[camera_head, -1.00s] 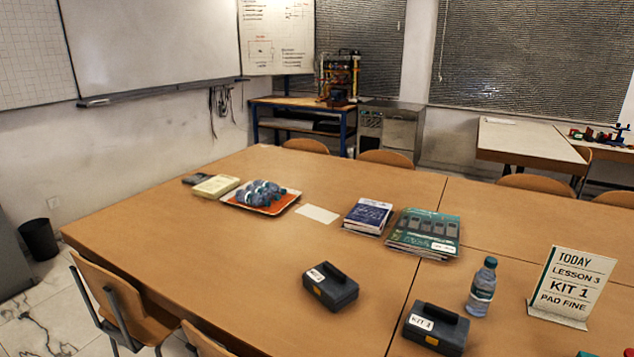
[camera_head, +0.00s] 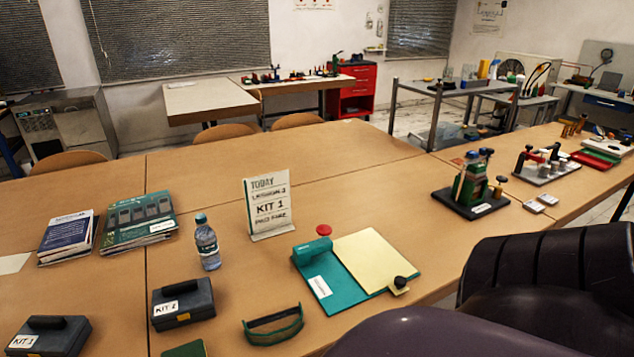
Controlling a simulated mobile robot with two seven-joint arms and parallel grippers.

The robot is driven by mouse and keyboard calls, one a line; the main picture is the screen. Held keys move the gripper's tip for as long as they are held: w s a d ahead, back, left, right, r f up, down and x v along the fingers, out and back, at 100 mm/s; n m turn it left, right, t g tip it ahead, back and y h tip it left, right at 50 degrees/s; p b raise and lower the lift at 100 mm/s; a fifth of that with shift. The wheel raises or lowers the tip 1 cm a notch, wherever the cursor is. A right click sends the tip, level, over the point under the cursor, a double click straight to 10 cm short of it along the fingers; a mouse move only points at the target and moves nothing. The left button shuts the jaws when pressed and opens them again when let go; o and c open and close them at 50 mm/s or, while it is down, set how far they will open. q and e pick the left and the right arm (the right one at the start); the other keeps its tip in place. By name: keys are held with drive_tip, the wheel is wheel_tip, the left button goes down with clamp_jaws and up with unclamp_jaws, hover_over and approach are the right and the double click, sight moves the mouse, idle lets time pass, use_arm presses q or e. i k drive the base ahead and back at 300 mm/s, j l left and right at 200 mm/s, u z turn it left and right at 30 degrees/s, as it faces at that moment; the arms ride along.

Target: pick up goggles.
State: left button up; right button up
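Green-framed goggles (camera_head: 273,325) lie on the wooden table near the bottom edge of the head view. They sit to the right of a dark case labelled KIT 2 (camera_head: 183,302) and in front of a teal board. Their whole outline shows and nothing covers them. Neither of my grippers is in view, and nothing in view touches the goggles.
A green clamp rig (camera_head: 470,187) is farther right. Large dark rounded shapes hide the lower right table.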

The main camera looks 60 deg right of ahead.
sight(283, 334)
drive_tip(key=z, duration=1.35)
